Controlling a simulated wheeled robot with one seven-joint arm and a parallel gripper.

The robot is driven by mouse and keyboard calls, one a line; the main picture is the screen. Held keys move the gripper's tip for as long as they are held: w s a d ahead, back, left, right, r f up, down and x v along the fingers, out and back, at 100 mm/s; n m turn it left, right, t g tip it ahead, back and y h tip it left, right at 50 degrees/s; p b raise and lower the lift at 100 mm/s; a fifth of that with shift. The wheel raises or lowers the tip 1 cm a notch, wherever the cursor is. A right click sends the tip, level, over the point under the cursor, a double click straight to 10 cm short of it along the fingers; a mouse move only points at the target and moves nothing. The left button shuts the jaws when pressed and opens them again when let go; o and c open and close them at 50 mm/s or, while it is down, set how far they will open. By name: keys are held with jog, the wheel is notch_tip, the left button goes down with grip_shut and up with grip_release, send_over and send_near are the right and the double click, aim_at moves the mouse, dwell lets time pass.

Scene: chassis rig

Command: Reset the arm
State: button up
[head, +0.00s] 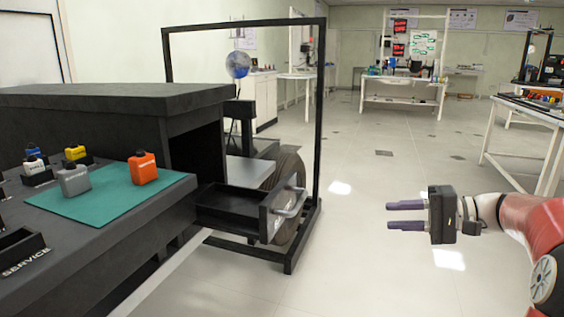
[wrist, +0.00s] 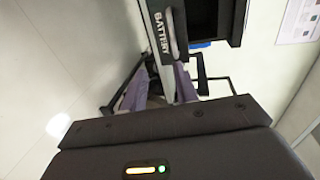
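My gripper (head: 396,216) is at the right of the head view, over open floor, with its two purple-grey fingers pointing left. The fingers are parallel with a gap between them, and nothing shows in the gap. My red and white arm reaches in from the right edge. In the wrist view the two fingers (wrist: 160,90) show past the dark gripper body, apart from each other. The pulled-out drawer (head: 238,212), with a grey front and handle, is left of my gripper and apart from it. The drawer front, marked BATTERY, also shows in the wrist view (wrist: 158,25).
A black frame (head: 322,120) stands around the rig beside the drawer. The dark bench at left carries a green mat (head: 105,205) with orange (head: 144,168) and grey (head: 74,180) bottles. A white table (head: 530,115) stands at right. The floor around my gripper is clear.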

jog(key=s+a+f+n+g+h+p, duration=0.1)
jog(key=s+a+f+g+h+p, duration=0.25)
jog(key=s+a+h, duration=0.65)
jog(key=s+f+n+t+h+p, duration=0.1)
jog(key=s+t+h, duration=0.1)
jog(key=s, duration=0.5)
jog(key=s+d+f+n+t+h+p, duration=0.1)
jog(key=s+n+h, duration=0.1)
jog(key=s, duration=0.5)
jog(key=shift+d+f+t+h, duration=0.15)
jog(key=shift+f+t+h, duration=0.15)
jog(key=shift+f+t, duration=0.05)
